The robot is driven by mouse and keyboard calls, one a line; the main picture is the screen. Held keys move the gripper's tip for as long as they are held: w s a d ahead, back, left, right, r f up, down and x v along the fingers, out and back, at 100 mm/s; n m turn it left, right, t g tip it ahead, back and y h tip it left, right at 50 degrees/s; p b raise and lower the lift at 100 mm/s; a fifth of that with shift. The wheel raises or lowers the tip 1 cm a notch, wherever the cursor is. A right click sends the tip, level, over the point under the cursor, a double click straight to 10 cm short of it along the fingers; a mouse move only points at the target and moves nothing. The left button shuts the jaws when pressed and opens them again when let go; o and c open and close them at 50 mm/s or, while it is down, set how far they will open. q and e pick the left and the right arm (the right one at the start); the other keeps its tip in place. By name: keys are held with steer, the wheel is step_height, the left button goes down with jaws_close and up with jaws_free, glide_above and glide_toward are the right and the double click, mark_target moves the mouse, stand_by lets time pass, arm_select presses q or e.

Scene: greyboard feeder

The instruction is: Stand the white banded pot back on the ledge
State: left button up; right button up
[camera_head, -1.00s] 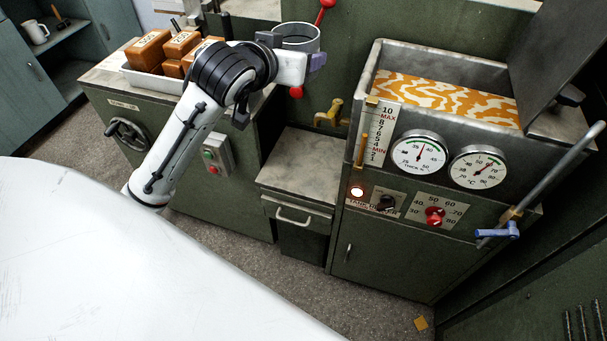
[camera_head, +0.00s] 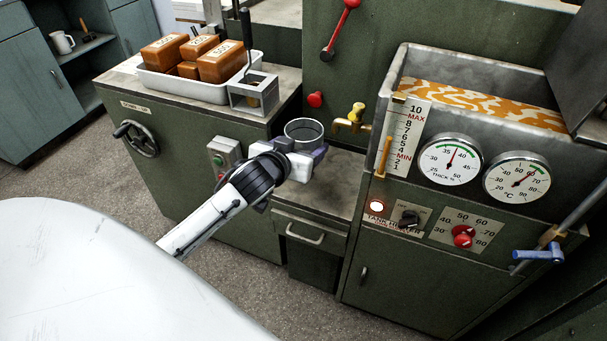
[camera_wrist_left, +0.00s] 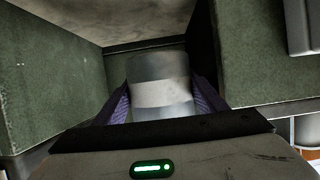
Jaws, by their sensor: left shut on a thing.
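The pot is a grey metal cylinder with a white band; it shows in the head view (camera_head: 304,129) and in the left wrist view (camera_wrist_left: 160,92). My left gripper (camera_head: 300,157) is shut on its side, with purple finger pads on both sides of the band in the wrist view (camera_wrist_left: 160,103). The pot looks upright, its open rim facing up. It is at the left part of the low ledge (camera_head: 335,185) between the cabinets. Its base is hidden by the gripper, so I cannot tell whether it touches the ledge. My right gripper is not in view.
A yellow tap (camera_head: 352,119) juts out just right of the pot. The tank (camera_head: 395,85) with gauges stands to the right. On the left counter are a white tray (camera_head: 190,90) of brown blocks and a small metal holder (camera_head: 254,95). A drawer handle (camera_head: 305,235) sticks out below the ledge.

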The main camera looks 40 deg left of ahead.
arm_select(q)
step_height(320, 180, down, 8)
steer(key=shift+r+b, duration=0.1)
steer(key=shift+b, duration=1.05)
steer(key=o, duration=1.3)
steer(key=shift+s+r, duration=0.15)
steer(key=shift+r, duration=0.05)
steer(key=p+v, duration=0.3)
steer(key=v, duration=0.8)
steer(key=s+d+f+m+g+h, duration=0.2)
steer(key=s+d+f+h, duration=0.1)
steer(key=s+d+f, duration=0.4)
steer(key=s+d+f+m+g+h, duration=0.2)
steer(key=s+d+f, duration=0.5)
steer(key=d, duration=0.5)
steer(key=shift+s+d+m+h, duration=0.25)
steer(key=shift+s+h, duration=0.35)
steer(key=shift+s, duration=0.4)
